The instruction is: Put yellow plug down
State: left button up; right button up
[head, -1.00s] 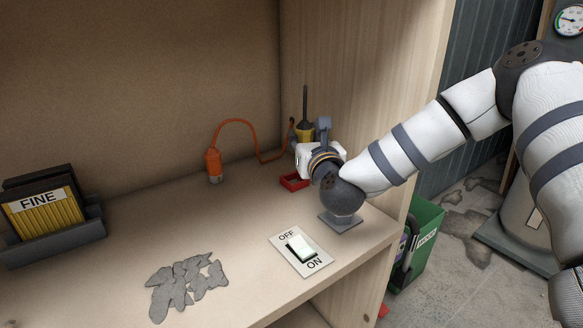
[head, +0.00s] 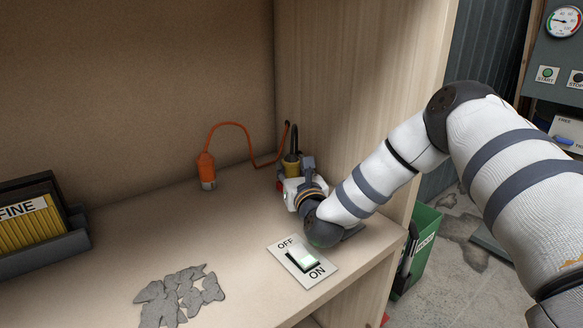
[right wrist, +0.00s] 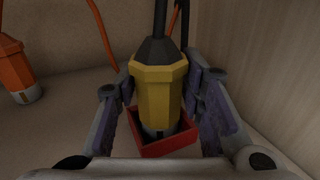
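The yellow plug (right wrist: 158,88) with a black top stands upright between the fingers of my right gripper (right wrist: 160,75) in the right wrist view. The fingertips sit close against both its sides, and the gripper looks shut on it. Its lower end is at the red tray (right wrist: 168,146), inside or just above its rim; I cannot tell which. In the head view the plug (head: 291,168) shows just behind my right gripper (head: 300,182), which hides most of the tray. My left gripper is not in view.
An orange plug (head: 207,171) on an orange cable stands to the left. A switch plate (head: 302,262), grey flat pieces (head: 180,296) and a holder marked FINE (head: 30,228) are on the shelf. The wooden side wall (head: 365,100) is close on the right.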

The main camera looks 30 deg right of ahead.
jog(key=shift+o, duration=0.8)
jog(key=shift+r, duration=0.1)
jog(key=shift+r, duration=0.35)
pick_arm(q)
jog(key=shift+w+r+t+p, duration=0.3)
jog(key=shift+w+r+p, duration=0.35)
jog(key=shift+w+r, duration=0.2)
pick_arm(e)
jog(key=v, duration=1.2)
jog(key=shift+f, duration=0.2)
